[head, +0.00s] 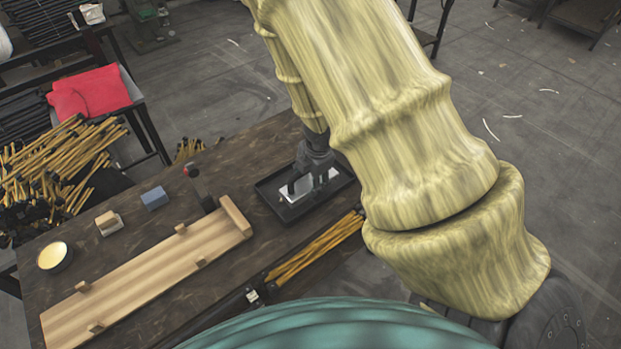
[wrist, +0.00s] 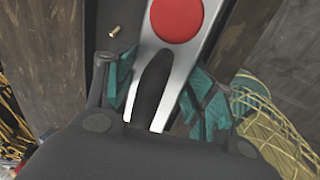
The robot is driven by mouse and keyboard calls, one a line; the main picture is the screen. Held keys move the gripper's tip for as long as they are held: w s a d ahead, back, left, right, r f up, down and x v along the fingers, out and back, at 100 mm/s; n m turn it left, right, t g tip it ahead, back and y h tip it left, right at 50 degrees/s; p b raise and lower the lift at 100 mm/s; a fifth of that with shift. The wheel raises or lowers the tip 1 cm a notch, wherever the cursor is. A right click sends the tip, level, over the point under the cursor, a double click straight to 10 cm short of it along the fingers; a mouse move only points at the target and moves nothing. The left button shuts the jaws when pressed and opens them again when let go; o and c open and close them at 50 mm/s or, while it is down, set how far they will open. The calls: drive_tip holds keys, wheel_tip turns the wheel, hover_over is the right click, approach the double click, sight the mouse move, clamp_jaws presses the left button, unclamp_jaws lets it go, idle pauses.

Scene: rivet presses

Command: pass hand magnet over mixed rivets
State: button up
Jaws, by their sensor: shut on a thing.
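My gripper (head: 313,176) points down at the far right end of the dark wooden bench, over a shallow black tray (head: 262,190). In the wrist view its teal-padded fingers (wrist: 160,92) are shut on the hand magnet, a silver plate with a red disc (wrist: 177,18) and a black handle. A bright silver piece (head: 296,188) shows under the gripper in the head view, probably the magnet's plate; I cannot tell whether it touches the tray. One small brass rivet (wrist: 115,31) shows left of the magnet in the wrist view. Other rivets cannot be made out.
A pale wooden board with blocks (head: 140,275) lies along the bench.

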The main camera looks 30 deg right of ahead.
wheel_tip(320, 180, down, 2)
drive_tip(key=shift+f+b, duration=0.1)
drive_tip(key=shift+b, duration=0.8)
drive_tip(key=shift+w+r+p, duration=0.2)
drive_tip(key=shift+w+p, duration=0.25)
drive_tip(key=shift+w, duration=0.05)
drive_tip(key=shift+w+a+p, duration=0.15)
drive_tip(key=shift+w+p, duration=0.9)
drive_tip(key=shift+w, duration=0.45)
drive_tip(key=shift+w+a+p, duration=0.15)
drive_tip(key=shift+w+p, duration=0.9)
drive_tip(key=shift+w, duration=0.45)
wheel_tip(320, 180, up, 9)
drive_tip(key=p, duration=0.8)
drive_tip(key=shift+f+p, duration=0.2)
drive_tip(key=shift+p, duration=0.15)
drive_tip(key=s+a+f+m+g+h+b, duration=0.1)
drive_tip(key=a+f+m+b, duration=0.1)
drive_tip(key=a+m, duration=0.6)
drive_tip(key=s+a+f+m+g+h+b, duration=0.1)
drive_tip(key=a+m+b, duration=0.1)
drive_tip(key=a+m, duration=0.6)
drive_tip(key=m, duration=0.2)
drive_tip(key=shift+s+a+f+m, duration=0.15)
drive_tip(key=shift+f+m, duration=0.2)
drive_tip(key=shift+m, duration=0.05)
